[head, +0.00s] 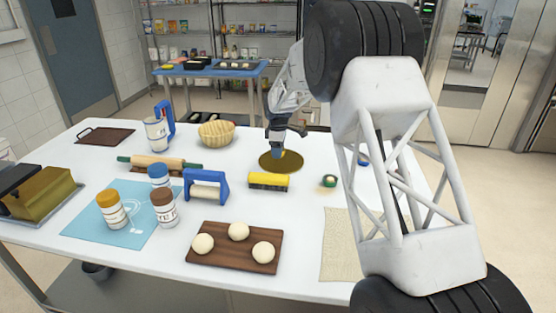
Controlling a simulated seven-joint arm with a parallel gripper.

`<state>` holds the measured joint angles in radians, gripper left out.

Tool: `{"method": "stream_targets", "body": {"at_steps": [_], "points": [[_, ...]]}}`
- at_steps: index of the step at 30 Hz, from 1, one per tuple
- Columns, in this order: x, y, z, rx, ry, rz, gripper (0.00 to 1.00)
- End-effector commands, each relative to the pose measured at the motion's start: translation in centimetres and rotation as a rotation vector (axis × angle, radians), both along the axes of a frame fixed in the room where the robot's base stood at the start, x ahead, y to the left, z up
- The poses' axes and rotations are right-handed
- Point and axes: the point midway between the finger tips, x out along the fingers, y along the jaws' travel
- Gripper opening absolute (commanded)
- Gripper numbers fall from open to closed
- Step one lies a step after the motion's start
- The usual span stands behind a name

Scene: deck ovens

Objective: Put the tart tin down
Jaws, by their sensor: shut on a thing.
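A round, shallow golden-brown tin (292,163), which I take as the tart tin, is at the middle back of the white table. My gripper (277,153) points down at it and is shut on its near-left part. The tin looks about level and very close to the tabletop. I cannot tell whether its underside touches the table. The fingertips are small here and partly merge with the tin.
A yellow-and-black block (268,181) lies just in front of the tin. A wicker basket (216,133) stands to its left, a small green-and-black round thing (329,181) to its right. A dark board (235,247) with dough balls is nearer. White table shows between them.

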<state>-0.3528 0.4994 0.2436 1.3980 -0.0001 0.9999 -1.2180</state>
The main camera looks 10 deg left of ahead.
Motion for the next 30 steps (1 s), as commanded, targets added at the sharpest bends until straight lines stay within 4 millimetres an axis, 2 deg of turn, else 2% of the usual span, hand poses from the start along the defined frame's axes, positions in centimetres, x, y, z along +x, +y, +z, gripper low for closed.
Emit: {"method": "stream_targets", "body": {"at_steps": [9, 12, 27, 28, 30], "points": [[0.0, 0.0, -3.7, -0.001, 0.002, 0.000, 0.34], [0.0, 0.0, -4.3, 0.000, 0.001, 0.000, 0.34], [0.0, 0.0, -4.8, 0.000, 0.000, 0.000, 0.34], [0.0, 0.0, -4.8, 0.000, 0.000, 0.000, 0.61], [0.0, 0.0, -4.8, 0.000, 0.000, 0.000, 0.71]]}}
